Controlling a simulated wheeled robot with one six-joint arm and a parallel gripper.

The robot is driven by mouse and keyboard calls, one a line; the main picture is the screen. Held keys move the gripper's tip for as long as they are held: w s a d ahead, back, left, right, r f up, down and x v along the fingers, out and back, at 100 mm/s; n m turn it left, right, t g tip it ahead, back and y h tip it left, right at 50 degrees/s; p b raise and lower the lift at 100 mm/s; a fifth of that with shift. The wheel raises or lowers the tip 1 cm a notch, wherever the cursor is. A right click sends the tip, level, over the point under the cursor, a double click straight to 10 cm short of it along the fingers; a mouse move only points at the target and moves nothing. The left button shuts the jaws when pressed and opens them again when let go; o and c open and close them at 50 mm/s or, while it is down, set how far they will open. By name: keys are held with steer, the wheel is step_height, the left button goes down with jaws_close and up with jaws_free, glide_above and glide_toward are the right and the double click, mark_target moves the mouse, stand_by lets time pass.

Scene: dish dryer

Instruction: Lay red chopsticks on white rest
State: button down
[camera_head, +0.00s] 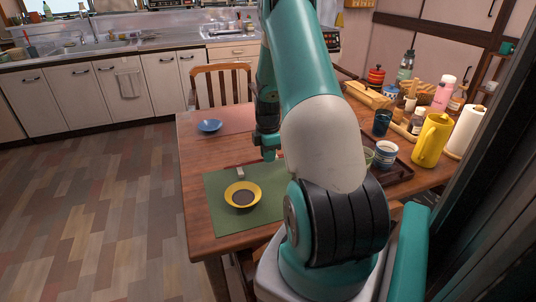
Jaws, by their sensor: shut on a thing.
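My gripper (268,153) points down over the far right part of the green placemat (220,213) on the wooden table. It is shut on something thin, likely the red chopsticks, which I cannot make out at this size. A small pale piece, which looks like the white rest (240,172), lies on the mat left of my gripper and just behind the yellow bowl. My arm covers the mat's right side and the table beyond it.
A blue bowl (209,126) stands on a reddish mat at the back left. Right of my arm are a dark tray (400,172) with cups, a yellow pitcher (431,140) and several bottles.

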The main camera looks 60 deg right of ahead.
steer(key=shift+f, duration=0.55)
steer(key=c, duration=1)
jaws_free()
steer(key=shift+c, duration=0.2)
step_height(320, 180, up, 13)
steer(key=shift+r+p, duration=0.2)
steer(key=shift+p, duration=0.15)
